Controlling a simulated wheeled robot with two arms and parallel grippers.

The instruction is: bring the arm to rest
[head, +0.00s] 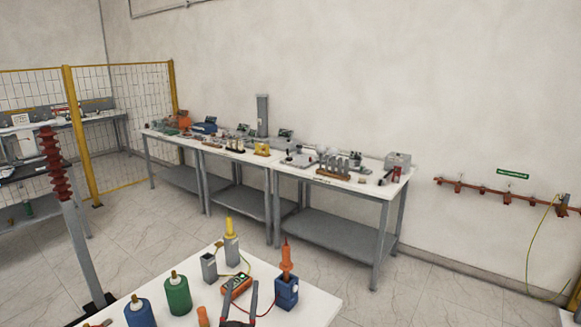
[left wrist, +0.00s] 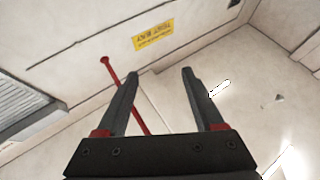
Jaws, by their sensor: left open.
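My left gripper (head: 241,285) shows at the bottom of the head view, over the near white table (head: 318,303). Its two dark fingers stand apart and nothing is between them. In the left wrist view the same gripper (left wrist: 160,73) is open and empty. Behind its fingers there are a pale wall, a yellow sign (left wrist: 154,34) and a thin red rod (left wrist: 116,80). Most of my left arm is out of the picture. My right gripper does not show in either view.
The near table holds a blue bottle (head: 139,312), a green bottle (head: 178,294), an orange meter (head: 236,287), a blue holder (head: 286,293) with an orange probe and grey holders (head: 209,267). A red ribbed bushing (head: 55,165) stands left. Workbenches (head: 335,228) line the wall; floor between is clear.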

